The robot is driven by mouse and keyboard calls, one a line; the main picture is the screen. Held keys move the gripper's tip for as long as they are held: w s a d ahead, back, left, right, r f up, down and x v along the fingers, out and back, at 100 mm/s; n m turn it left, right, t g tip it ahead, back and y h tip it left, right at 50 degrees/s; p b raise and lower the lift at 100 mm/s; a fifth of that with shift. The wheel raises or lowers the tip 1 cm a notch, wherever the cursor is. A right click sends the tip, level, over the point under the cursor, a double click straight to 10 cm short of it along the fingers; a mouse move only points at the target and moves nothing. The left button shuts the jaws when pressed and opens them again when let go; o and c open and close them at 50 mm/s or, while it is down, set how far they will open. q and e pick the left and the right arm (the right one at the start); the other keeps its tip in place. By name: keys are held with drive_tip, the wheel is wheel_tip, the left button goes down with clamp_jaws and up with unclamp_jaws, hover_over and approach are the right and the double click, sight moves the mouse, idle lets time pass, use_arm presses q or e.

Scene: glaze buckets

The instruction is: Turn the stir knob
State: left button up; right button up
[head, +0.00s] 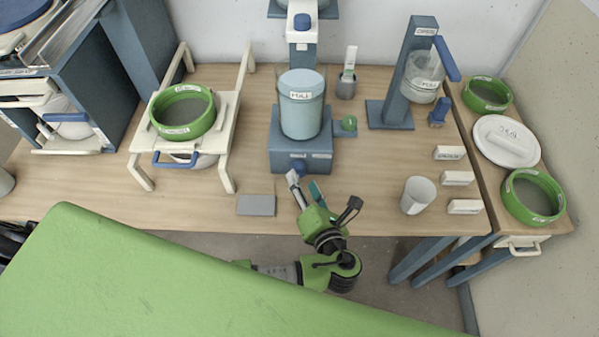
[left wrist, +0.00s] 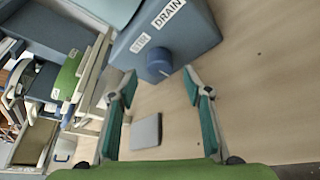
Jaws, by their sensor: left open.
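The stir knob (head: 300,168) is a small round blue knob on the front of the blue-grey machine base (head: 284,153). In the left wrist view, the knob (left wrist: 158,66) is beside a STIR label (left wrist: 140,43), with a DRAIN label (left wrist: 169,12) on the same base. My left gripper (head: 305,184) is just in front of the base, by the table's front edge. In the left wrist view, my left gripper (left wrist: 158,80) is open, with its fingertips on either side of the knob and nothing held. I cannot tell whether they touch it. My right gripper is out of view.
A light blue labelled bucket (head: 301,112) stands on the base. A grey plate (head: 256,205) lies to its left and a white cup (head: 418,195) to its right. A cream rack (head: 226,130) holds a green-rimmed sieve (head: 182,133). White labelled blocks (head: 457,178) lie at the right.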

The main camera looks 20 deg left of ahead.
sight(299, 174)
use_arm(q)
drive_tip(key=x, duration=0.4)
drive_tip(key=shift+w+a, duration=0.1)
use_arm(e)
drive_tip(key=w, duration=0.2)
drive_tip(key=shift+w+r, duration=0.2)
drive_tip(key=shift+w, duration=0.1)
use_arm(q)
drive_tip(key=shift+c, duration=0.7)
drive_tip(key=c, duration=1)
drive_tip(key=shift+o, duration=0.2)
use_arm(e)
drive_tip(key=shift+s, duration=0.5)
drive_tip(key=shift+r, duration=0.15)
